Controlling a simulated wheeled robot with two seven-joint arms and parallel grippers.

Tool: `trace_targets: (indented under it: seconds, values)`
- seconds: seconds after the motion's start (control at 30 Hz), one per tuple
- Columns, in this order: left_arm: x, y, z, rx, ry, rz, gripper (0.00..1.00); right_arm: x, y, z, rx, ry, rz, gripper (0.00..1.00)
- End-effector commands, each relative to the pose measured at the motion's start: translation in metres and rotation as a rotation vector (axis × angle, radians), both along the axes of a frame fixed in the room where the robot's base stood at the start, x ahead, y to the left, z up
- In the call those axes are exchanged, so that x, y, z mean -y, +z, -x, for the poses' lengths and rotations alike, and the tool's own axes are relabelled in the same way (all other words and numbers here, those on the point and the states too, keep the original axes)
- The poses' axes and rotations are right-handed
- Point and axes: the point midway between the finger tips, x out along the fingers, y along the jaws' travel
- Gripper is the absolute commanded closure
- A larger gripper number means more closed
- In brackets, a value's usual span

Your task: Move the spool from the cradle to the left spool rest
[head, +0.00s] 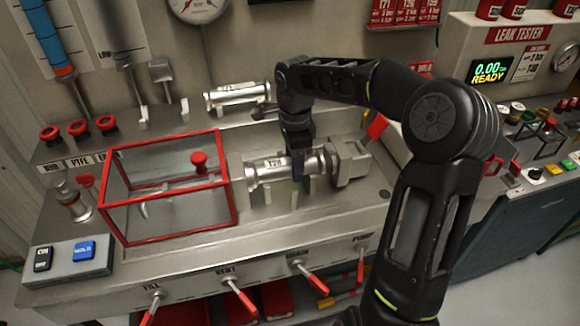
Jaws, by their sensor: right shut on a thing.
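The spool (268,169), a silver cylinder with a white "T28" label, lies level in the cradle (287,199) at the middle of the bench. My right gripper (299,165) reaches down from above and is shut on the spool near its right end. The fingertips are partly hidden by the spool and hard to make out. The left spool rest, seemingly the pair of pale upright supports (144,117) at the back left, is empty. My left gripper is not in view.
A second silver spool (237,94) lies on the back ledge. A red-framed clear guard box (168,235) stands left of the cradle. A metal clamp block (350,166) is just right of the spool. Red-handled levers (239,298) line the bench front.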

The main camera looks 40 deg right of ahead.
Motion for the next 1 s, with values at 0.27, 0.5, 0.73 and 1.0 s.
trace_targets:
  seconds: [0.27,0.5,0.73,1.0]
  values:
    - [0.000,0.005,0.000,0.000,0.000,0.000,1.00,0.000,0.010,0.000,0.003,-0.001,0.001,0.84]
    - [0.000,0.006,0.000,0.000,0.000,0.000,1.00,0.000,0.013,-0.001,0.002,0.000,0.001,0.84]
    - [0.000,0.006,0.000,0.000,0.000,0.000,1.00,0.000,0.012,0.000,0.002,0.000,0.001,0.84]
    - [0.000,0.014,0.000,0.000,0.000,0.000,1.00,0.000,0.024,-0.001,0.003,0.000,0.001,0.84]
